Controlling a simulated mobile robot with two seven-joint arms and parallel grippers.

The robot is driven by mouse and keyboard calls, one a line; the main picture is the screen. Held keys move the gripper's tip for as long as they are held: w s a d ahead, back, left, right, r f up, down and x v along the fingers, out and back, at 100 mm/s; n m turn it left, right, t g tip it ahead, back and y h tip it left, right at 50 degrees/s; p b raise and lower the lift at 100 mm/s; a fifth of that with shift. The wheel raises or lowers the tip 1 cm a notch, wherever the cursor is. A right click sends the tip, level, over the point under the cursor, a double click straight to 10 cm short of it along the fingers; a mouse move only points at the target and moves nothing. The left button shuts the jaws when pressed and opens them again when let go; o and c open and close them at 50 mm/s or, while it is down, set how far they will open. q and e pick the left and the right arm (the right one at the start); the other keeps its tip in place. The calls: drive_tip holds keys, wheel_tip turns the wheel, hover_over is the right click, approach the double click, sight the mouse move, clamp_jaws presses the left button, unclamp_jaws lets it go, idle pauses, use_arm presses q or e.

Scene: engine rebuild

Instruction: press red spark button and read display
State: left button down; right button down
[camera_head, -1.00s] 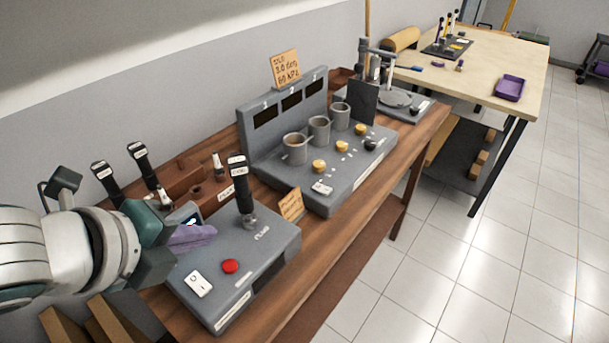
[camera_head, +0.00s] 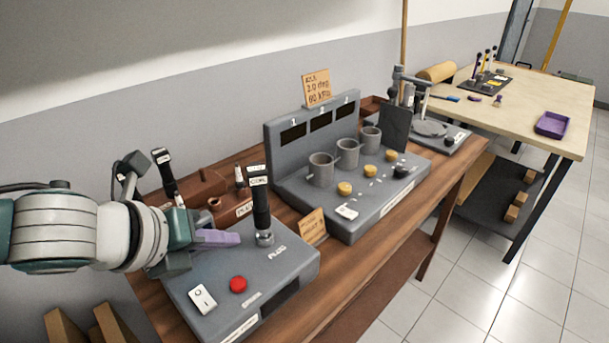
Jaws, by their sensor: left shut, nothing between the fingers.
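The red button (camera_head: 238,285) sits on top of the grey spark box (camera_head: 285,266), to the right of a white rocker switch (camera_head: 203,298). A black coil (camera_head: 261,208) stands upright in the box near its back. My left gripper (camera_head: 238,238) is shut and empty, its purple fingers above the back left of the box, behind the red button and apart from it. The box's front has a dark panel (camera_head: 280,292), seen at a steep angle; I cannot read anything on it. My right gripper is not in view.
A grey tester with three cups and dark windows (camera_head: 293,132) stands to the right, an orange card (camera_head: 317,88) above it. A small card (camera_head: 313,226) stands between it and the box. Another black coil (camera_head: 165,175) is behind my arm. A pale table (camera_head: 510,115) is farther back.

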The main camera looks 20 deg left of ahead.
sight(234, 288)
use_arm(q)
wheel_tip(234, 288, down, 7)
drive_tip(key=b, duration=0.6)
drive_tip(key=shift+f+b, duration=0.35)
drive_tip(key=shift+b, duration=0.05)
idle(1.3)
drive_tip(key=shift+f, duration=0.4)
drive_tip(key=shift+f+b, duration=0.5)
drive_tip(key=shift+b, duration=0.05)
idle(0.5)
drive_tip(key=shift+r, duration=0.1)
drive_tip(key=shift+r+p, duration=0.85)
drive_tip(key=shift+p, duration=0.2)
